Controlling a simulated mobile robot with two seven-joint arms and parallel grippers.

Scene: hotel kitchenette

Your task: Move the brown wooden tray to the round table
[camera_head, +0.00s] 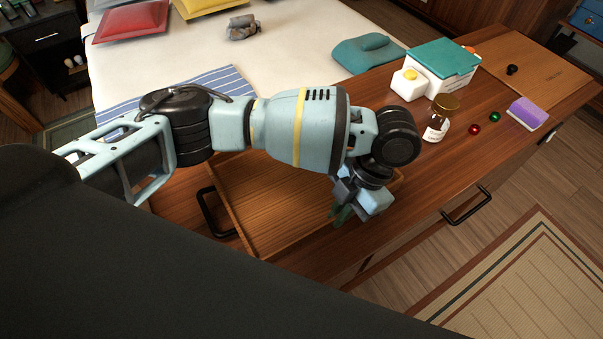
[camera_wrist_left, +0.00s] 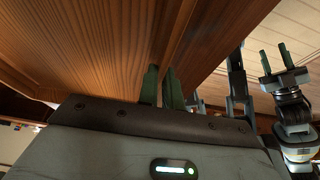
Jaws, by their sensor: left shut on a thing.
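The brown wooden tray (camera_head: 250,200) is at the near side of the wooden bench in the head view, partly hidden by my left arm. My left gripper (camera_head: 345,212) is at the tray's right end. In the left wrist view its green fingers (camera_wrist_left: 162,86) are shut on the tray's edge, and brown wood fills the upper left. Whether the tray rests on the bench or is raised, I cannot tell. My right gripper (camera_wrist_left: 277,60) shows only in the left wrist view, empty, its two green fingers apart. No round table is in view.
On the bench (camera_head: 410,195) stand a teal-lidded white box (camera_head: 440,62), a gold-lidded jar (camera_head: 439,118), red (camera_head: 474,129) and green (camera_head: 494,117) balls and a purple sponge (camera_head: 528,113). A bed (camera_head: 300,40) lies behind. Wooden floor and a rug (camera_head: 530,270) are at right.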

